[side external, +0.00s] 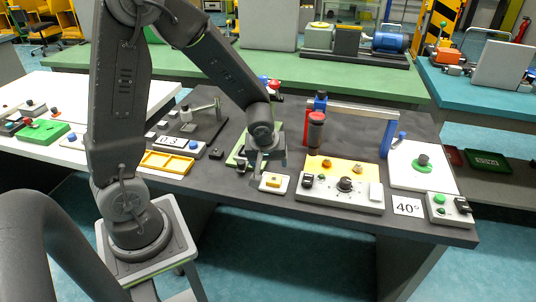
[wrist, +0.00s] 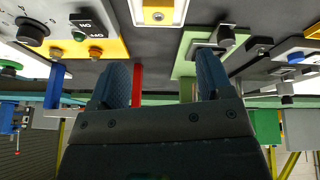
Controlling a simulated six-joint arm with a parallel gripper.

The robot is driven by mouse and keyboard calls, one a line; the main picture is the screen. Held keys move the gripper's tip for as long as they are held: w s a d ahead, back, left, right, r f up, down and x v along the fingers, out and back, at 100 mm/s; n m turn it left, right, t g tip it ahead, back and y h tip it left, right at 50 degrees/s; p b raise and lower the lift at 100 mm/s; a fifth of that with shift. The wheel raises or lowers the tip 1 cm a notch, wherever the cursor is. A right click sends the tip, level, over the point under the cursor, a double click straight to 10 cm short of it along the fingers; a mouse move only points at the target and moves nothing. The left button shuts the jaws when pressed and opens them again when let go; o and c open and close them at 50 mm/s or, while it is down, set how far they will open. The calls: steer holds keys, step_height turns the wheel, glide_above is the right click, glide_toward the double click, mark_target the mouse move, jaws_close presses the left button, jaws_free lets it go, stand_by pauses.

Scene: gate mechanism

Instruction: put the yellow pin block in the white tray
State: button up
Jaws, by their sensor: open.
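The yellow pin block (side external: 273,183) sits within the outline of the small white tray (side external: 283,189) at the table's front edge. In the wrist view the block (wrist: 158,13) shows a grey round spot on its face, with the white tray (wrist: 181,12) around it at the top edge. My gripper (side external: 257,167) is just behind and left of the tray in the side view, fingers pointing down. In the wrist view its two blue fingers (wrist: 160,82) are apart with nothing between them. The gripper appears clear of the block.
A yellow-and-white control panel (side external: 340,186) with knobs stands right of the tray. A green plate (side external: 238,155) lies beside my gripper. A yellow divided tray (side external: 167,162) is to the left. A red and blue gate frame (side external: 345,112) stands behind the panel.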

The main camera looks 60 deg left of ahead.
steer(key=s+d+r+m+t+h, duration=0.1)
steer(key=s+d+r+m, duration=0.4)
steer(key=s+r, duration=0.2)
steer(key=s+d+r+m+t+h, duration=0.1)
steer(key=s+d+r+m, duration=0.4)
steer(key=r, duration=0.6)
steer(key=shift+s+d+r+m+h, duration=0.2)
steer(key=shift+s+m+h, duration=0.45)
steer(key=shift+s, duration=0.6)
steer(key=shift+c, duration=0.4)
